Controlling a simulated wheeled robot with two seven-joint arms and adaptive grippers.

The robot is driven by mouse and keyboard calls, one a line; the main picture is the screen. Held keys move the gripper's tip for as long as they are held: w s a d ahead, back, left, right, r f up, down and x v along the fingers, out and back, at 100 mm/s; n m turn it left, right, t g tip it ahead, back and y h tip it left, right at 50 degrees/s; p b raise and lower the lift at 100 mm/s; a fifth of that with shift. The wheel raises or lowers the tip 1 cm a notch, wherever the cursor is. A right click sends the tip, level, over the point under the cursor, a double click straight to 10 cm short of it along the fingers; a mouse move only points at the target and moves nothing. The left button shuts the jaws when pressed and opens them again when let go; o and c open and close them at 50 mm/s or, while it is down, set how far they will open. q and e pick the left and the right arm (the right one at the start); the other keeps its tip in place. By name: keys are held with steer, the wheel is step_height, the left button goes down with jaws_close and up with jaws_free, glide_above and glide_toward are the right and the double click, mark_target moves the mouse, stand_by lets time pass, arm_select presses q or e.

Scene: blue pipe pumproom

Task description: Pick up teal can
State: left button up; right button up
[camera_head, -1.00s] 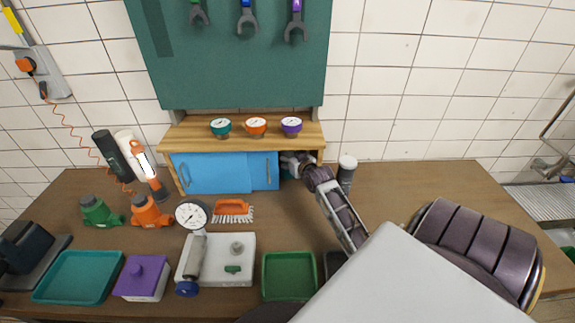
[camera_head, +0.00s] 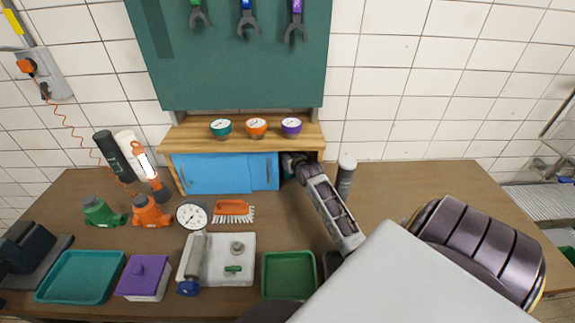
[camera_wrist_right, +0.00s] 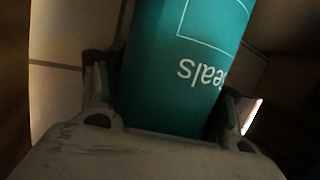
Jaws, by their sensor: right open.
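The teal can (camera_wrist_right: 185,60) fills the middle of the right wrist view, with upside-down white lettering ending in "eals" on its side. My right gripper (camera_wrist_right: 167,92) is open, with one finger on each side of the can. I cannot tell whether the fingers touch it. My left gripper is not in view.
A wooden top (camera_head: 180,134) bearing several gauges is above the cabinet.

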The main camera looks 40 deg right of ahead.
stand_by(0.3)
steer(key=c, duration=1.1)
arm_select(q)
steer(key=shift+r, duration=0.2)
arm_select(e)
steer(key=shift+r, duration=0.2)
